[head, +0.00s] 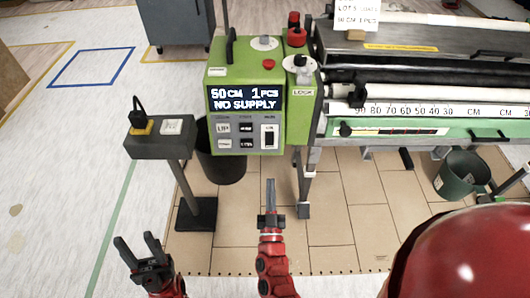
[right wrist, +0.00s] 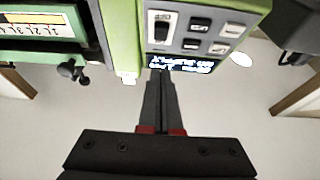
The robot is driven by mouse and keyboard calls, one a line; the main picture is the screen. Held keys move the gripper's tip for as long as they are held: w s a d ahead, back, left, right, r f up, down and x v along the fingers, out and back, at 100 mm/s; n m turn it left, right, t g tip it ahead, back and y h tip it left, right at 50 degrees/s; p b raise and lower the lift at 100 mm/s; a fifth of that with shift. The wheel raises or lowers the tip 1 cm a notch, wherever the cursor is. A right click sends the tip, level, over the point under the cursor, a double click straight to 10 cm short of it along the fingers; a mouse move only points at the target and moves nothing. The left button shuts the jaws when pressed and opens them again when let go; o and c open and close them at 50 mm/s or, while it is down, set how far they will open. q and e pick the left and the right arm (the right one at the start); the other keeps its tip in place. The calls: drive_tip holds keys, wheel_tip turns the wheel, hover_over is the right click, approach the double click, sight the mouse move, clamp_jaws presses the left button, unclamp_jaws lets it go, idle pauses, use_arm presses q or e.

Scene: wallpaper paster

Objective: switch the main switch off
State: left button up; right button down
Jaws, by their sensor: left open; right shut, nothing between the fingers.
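The main switch (head: 270,135) is a dark rocker at the lower right of the green machine's control panel (head: 246,133). Its position cannot be told for sure. The lit display (head: 245,98) above it reads "50 CM 1 PCS NO SUPPLY". My right gripper (head: 271,183) is shut and empty, below the panel and apart from it in the head view. In the right wrist view the closed fingers (right wrist: 160,73) point toward the panel, with the switch (right wrist: 161,27) beyond their tips. My left gripper (head: 139,243) is open and empty at the lower left.
A grey stand (head: 158,145) with a black plug and a socket is left of the machine. A dark bin (head: 221,165) stands behind it. The long paster bed (head: 420,105) extends right, with a green bucket (head: 461,176) below. Floor in front of the panel is clear.

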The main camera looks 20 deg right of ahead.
approach(270, 139)
wheel_tip(270, 139, up, 4)
drive_tip(key=w, duration=0.2)
drive_tip(key=w+f, duration=0.1)
drive_tip(key=w+d, duration=0.1)
drive_tip(key=shift+w+f, duration=0.15)
drive_tip(key=shift+f, duration=0.2)
drive_tip(key=shift+w+d+f, duration=0.2)
drive_tip(key=shift+w, duration=0.25)
